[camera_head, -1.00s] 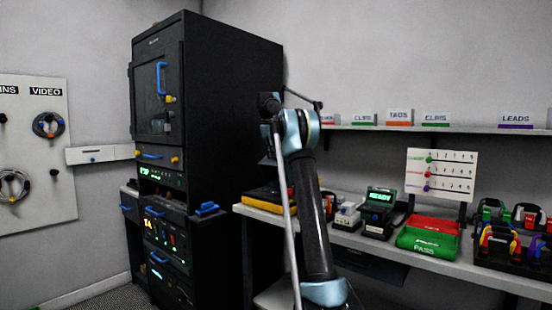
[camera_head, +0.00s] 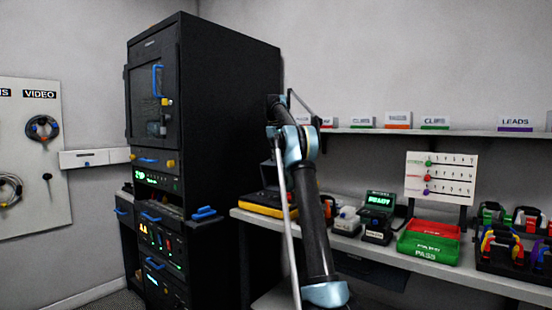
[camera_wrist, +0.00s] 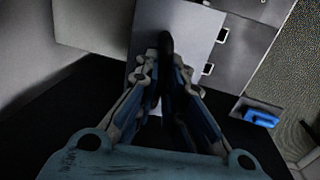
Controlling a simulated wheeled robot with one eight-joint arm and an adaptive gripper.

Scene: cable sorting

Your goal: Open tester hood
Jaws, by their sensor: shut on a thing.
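The tall black tester cabinet (camera_head: 235,110) stands left of centre in the head view. Its upper windowed door (camera_head: 143,95) has a blue vertical handle (camera_head: 157,80) and looks closed. A blue handle (camera_head: 205,213) lies on a side ledge lower down. It may be the blue handle in the wrist view (camera_wrist: 261,118). In the wrist view my gripper (camera_wrist: 165,72) has its fingers close together around a dark, narrow thing (camera_wrist: 166,42), in front of a pale panel (camera_wrist: 185,35). I cannot tell what this thing is. In the head view my gripper is hidden.
A bench (camera_head: 420,264) runs right of the cabinet. It carries a yellow-and-black case (camera_head: 258,204), a small screen device (camera_head: 379,202), red and green trays (camera_head: 430,247) and colored leads (camera_head: 500,245). A shelf (camera_head: 450,132) with labels hangs above. A pegboard (camera_head: 30,150) hangs at left.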

